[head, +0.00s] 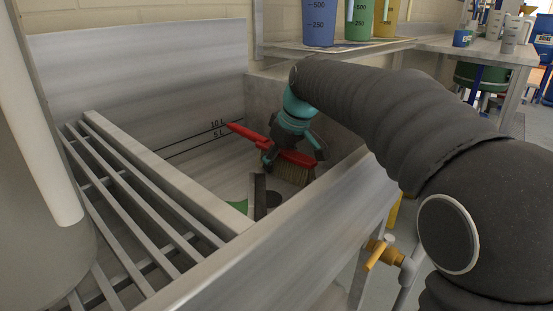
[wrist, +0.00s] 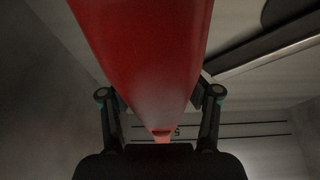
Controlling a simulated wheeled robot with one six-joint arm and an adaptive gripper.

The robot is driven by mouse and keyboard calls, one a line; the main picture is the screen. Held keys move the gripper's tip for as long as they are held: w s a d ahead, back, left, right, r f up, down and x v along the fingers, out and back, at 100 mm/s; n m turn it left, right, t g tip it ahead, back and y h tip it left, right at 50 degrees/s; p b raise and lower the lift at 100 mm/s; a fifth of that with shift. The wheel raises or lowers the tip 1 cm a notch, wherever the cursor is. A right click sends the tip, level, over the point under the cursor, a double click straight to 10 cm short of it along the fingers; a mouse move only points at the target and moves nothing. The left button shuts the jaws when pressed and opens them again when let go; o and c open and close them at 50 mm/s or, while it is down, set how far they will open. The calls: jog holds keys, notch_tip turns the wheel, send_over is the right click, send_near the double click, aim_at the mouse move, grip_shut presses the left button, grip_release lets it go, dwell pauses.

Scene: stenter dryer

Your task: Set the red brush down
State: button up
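The red brush (head: 298,157) is inside the metal sink (head: 215,262), its handle pointing up and left and its pale bristles facing down. My gripper (head: 284,152) is around the brush where handle and head meet, and appears shut on it. In the wrist view the brush (wrist: 145,50) fills the middle, between the two fingers (wrist: 160,105); it hides the fingertips. I cannot tell whether the bristles touch the sink floor.
A grey upright piece (head: 257,196) and a green object (head: 239,206) are in the sink near the brush. A bar rack (head: 135,215) lies at left. Blue (head: 319,25), green (head: 359,20) and yellow (head: 386,18) jugs stand behind. A yellow-handled valve (head: 380,250) is below the rim.

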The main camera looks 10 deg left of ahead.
jog(key=shift+f, duration=0.15)
jog(key=shift+r+p, duration=0.3)
jog(key=shift+r, duration=0.15)
jog(key=p+v, duration=0.2)
jog(key=v, duration=1)
jog(key=shift+r, duration=0.35)
